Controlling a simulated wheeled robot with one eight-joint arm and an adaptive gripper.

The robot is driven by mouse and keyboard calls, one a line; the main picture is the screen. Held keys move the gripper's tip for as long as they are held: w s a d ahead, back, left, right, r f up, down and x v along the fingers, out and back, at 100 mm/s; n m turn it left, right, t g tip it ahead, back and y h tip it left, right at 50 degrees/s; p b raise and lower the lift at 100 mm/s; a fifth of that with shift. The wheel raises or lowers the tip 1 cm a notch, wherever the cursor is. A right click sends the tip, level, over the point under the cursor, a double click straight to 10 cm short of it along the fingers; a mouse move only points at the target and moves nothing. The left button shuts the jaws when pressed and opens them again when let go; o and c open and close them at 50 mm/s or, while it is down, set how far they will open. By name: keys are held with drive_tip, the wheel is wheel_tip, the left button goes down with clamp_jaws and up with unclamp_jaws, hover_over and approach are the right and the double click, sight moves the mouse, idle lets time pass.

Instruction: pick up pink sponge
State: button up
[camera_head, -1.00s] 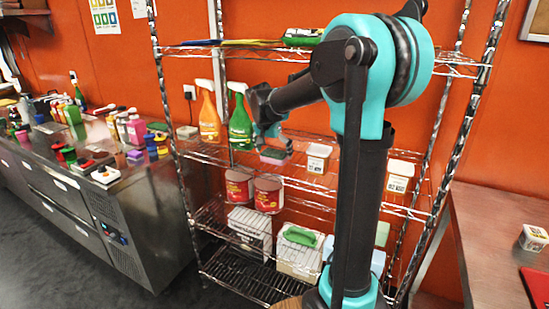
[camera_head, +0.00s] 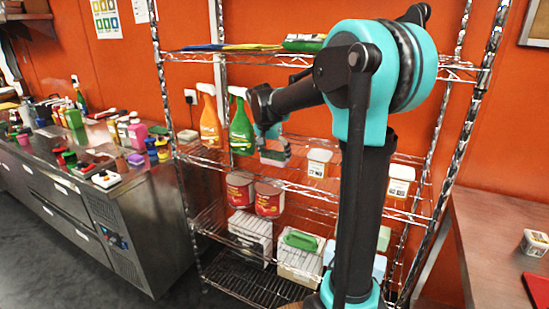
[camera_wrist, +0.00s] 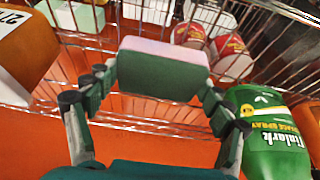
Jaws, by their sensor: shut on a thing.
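The sponge (camera_wrist: 163,72) has a pale pink face and a thick green side. In the wrist view it sits between the two fingers of my gripper (camera_wrist: 158,88), which is shut on it, one finger at each end. In the head view my gripper (camera_head: 272,146) is over the wire rack's middle shelf, right of a green spray bottle. The sponge shows there only as a small piece (camera_head: 273,159), partly hidden by the fingers. I cannot tell whether it touches the shelf.
The green spray bottle (camera_head: 241,124) stands close left of my gripper, with an orange one (camera_head: 210,124) beyond. A white-lidded tub (camera_head: 318,163) is to the right. Red cans (camera_head: 269,200) stand below. The upper shelf (camera_head: 270,57) is above. Bottles crowd the left counter (camera_head: 135,190).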

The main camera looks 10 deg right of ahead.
wheel_tip(320, 180, up, 2)
drive_tip(key=shift+r, duration=0.2)
drive_tip(key=s+a, duration=1)
drive_tip(key=s, duration=0.4)
drive_tip(key=shift+s+a, duration=0.3)
